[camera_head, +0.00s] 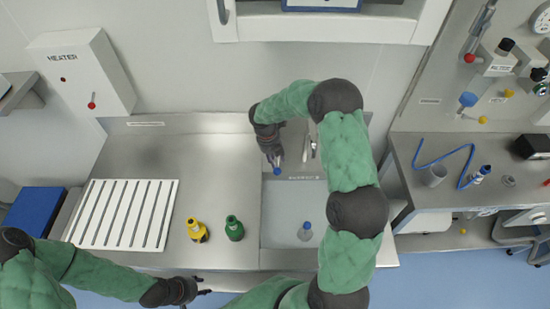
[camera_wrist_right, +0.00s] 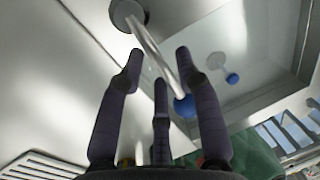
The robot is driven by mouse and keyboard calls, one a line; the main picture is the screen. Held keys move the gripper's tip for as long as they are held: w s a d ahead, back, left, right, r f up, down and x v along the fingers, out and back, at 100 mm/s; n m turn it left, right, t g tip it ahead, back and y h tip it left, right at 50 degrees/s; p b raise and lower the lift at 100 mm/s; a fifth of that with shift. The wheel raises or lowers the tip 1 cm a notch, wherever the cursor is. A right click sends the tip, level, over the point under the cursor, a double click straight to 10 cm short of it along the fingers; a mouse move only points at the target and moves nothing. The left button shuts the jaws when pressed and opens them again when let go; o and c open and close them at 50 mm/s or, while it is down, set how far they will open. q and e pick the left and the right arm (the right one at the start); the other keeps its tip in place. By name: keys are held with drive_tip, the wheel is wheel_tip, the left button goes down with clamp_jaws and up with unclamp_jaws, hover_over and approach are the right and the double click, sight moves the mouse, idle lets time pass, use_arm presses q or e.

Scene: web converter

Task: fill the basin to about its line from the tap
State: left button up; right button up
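The basin (camera_head: 283,240) is a grey sink set in the steel counter, partly hidden by my right arm. In it sits a small piece with a blue knob (camera_head: 305,226), also seen in the right wrist view (camera_wrist_right: 232,78). I cannot make out water or the line. My right gripper (camera_head: 274,158) is at the spout, behind the basin. My left gripper (camera_head: 200,288) is open and empty at the counter's front edge.
A yellow bottle (camera_head: 196,231) and a green bottle (camera_head: 234,229) stand left of the basin. A white slotted rack (camera_head: 122,214) lies further left. A heater box (camera_head: 82,72) is on the wall. A side bench (camera_head: 455,200) holds a beaker and blue tubing.

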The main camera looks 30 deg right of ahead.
drive_tip(key=shift+r, duration=0.1)
wheel_tip(320, 180, up, 12)
drive_tip(key=w+a, duration=0.1)
drive_tip(key=a, duration=0.1)
drive_tip(key=shift+f, duration=0.2)
idle(0.3)
drive_tip(key=shift+f, duration=0.1)
idle(0.4)
